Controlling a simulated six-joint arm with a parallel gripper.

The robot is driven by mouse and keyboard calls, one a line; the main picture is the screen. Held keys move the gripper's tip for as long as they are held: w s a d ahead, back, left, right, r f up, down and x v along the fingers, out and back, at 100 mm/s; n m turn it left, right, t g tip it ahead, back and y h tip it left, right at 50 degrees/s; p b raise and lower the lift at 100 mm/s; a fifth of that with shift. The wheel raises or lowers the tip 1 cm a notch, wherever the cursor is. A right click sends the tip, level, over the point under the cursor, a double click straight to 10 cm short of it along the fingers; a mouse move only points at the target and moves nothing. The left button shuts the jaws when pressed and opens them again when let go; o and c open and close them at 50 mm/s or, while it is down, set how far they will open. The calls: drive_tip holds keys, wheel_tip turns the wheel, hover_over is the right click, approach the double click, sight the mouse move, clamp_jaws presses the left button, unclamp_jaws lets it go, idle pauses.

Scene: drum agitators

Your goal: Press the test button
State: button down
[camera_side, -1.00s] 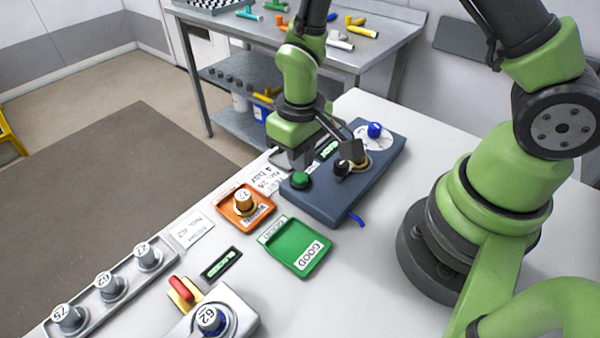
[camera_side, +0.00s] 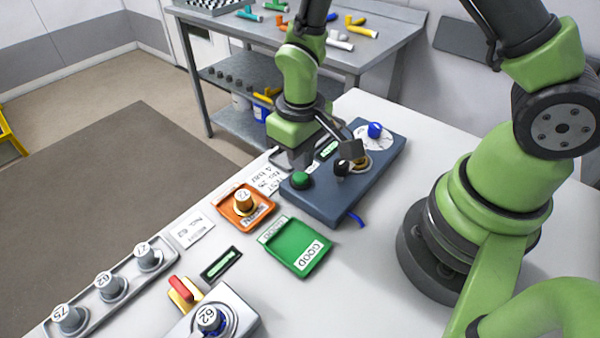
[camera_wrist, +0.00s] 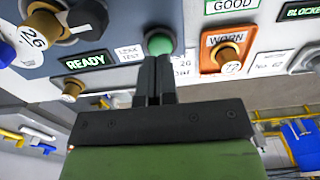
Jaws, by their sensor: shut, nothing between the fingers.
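The green button (camera_side: 301,180) is a round cap at the near-left corner of the blue-grey test unit (camera_side: 330,205). In the wrist view the green button (camera_wrist: 160,44) lies just beyond my fingertips. My gripper (camera_side: 301,165) points down at the button, its fingers together and empty. In the wrist view my gripper (camera_wrist: 155,62) overlaps the lower edge of the button. I cannot tell whether the tips touch it. A lit display (camera_wrist: 86,61) beside the button reads READY.
The unit also carries a black knob (camera_side: 342,168) and a blue-capped part (camera_side: 375,130). An orange WORN tray (camera_side: 232,220) with a numbered agitator and an empty green GOOD tray (camera_side: 284,258) lie close by. A rack (camera_side: 92,305) of agitators stands at the lower left.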

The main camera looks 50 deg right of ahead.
sight(300, 176)
drive_tip(key=shift+f, duration=0.15)
drive_tip(key=shift+f, duration=1.15)
drive_tip(key=shift+r, duration=3.5)
wheel_tip(300, 176, up, 12)
drive_tip(key=s+d+m+t+y, duration=0.1)
drive_tip(key=s+d+m+t, duration=0.1)
drive_tip(key=s+t, duration=0.1)
drive_tip(key=s+r+m+t+y, duration=0.1)
drive_tip(key=s+r+t, duration=0.3)
drive_tip(key=s+r, duration=0.4)
drive_tip(key=shift+s+d+m, duration=0.3)
drive_tip(key=shift+s+m, duration=0.2)
drive_tip(key=shift+s, duration=0.25)
